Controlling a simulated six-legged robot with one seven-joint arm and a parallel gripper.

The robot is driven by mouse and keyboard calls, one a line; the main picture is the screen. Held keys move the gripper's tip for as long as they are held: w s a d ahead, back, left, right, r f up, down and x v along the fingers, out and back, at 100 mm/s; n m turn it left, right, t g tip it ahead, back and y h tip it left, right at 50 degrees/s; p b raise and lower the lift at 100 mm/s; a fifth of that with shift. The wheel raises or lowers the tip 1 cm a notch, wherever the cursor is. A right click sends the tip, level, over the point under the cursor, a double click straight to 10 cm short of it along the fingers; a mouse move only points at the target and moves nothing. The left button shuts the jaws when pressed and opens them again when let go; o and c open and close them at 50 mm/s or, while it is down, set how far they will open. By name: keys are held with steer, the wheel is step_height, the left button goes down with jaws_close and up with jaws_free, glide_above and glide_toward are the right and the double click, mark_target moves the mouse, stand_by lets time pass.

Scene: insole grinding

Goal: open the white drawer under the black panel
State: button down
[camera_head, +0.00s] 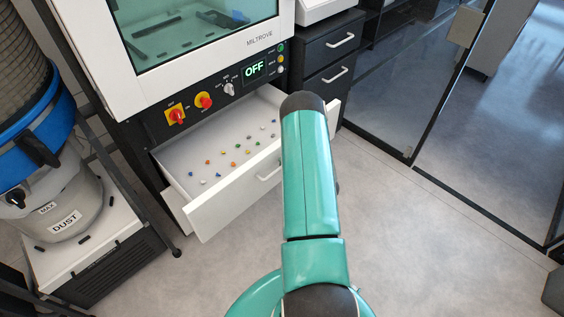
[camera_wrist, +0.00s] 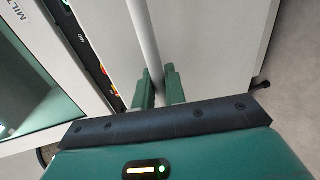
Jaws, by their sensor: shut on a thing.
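The white drawer (camera_head: 205,218) under the black panel (camera_head: 150,128) is pulled well out. Its inside is visible, with several small coloured bits (camera_head: 235,150) scattered on the white floor. Part of its bar handle (camera_head: 266,174) shows beside my arm in the head view; the rest is hidden behind the arm. In the wrist view, my gripper (camera_wrist: 160,88) has its two green fingers closed on the handle bar (camera_wrist: 146,42), in front of the white drawer front (camera_wrist: 205,45). The gripper itself is hidden in the head view.
The panel carries a display (camera_head: 255,70) reading OFF, and red and yellow knobs. A white cabinet with a glass window (camera_head: 190,30) stands above. A dust collector (camera_head: 55,215) stands at the left. Dark drawers (camera_head: 325,80) and a glass partition are at the right. The front floor is clear.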

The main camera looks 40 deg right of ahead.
steer(key=f+v, duration=0.1)
steer(key=v, duration=0.5)
steer(key=shift+s, duration=0.2)
steer(key=shift+f, duration=0.1)
steer(key=c, duration=1.5)
jaws_free()
steer(key=shift+s, duration=0.1)
steer(key=v, duration=1.3)
steer(key=shift+s, duration=0.35)
steer(key=shift+w, duration=0.1)
